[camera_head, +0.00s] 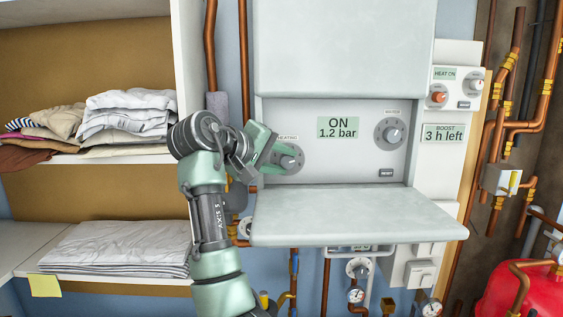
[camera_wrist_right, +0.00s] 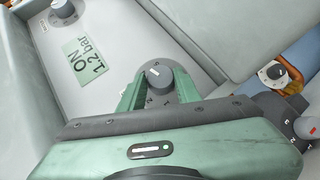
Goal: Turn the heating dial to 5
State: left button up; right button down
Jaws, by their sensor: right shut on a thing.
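The heating dial (camera_head: 289,161) is a dark grey round knob at the left of the boiler's control panel (camera_head: 350,165), under a "HEATING" label. My right gripper (camera_head: 285,156) has its green fingers on either side of the dial and is shut on it. In the right wrist view the dial (camera_wrist_right: 158,76) sits between the two fingertips (camera_wrist_right: 160,84), with a pale mark on its face. My left gripper is not in view.
The panel display (camera_head: 338,128) reads "ON 1.2 bar". A second dial (camera_head: 391,132) is to its right. A lowered flap (camera_head: 355,215) juts out below the panel. Shelves with folded laundry (camera_head: 120,248) stand left; copper pipes (camera_head: 545,90) and a red tank (camera_head: 530,290) are right.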

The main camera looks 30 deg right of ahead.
jog(key=m+y, duration=0.1)
jog(key=r+t+y, duration=0.1)
jog(key=shift+d+m+y, duration=0.15)
jog(key=shift+m+y, duration=0.15)
jog(key=shift+m, duration=0.1)
jog(key=shift+s+d+r+m+t+y, duration=0.15)
jog(key=shift+m+t+y, duration=0.2)
jog(key=shift+y, duration=0.3)
jog(key=shift+s+d+m+t+y, duration=0.1)
jog(key=shift+m+t+y, duration=0.05)
jog(key=shift+m+y, duration=0.4)
jog(key=shift+y, duration=0.3)
jog(key=c, duration=1)
grip_release()
jog(key=shift+w, duration=0.1)
jog(key=shift+a, duration=0.1)
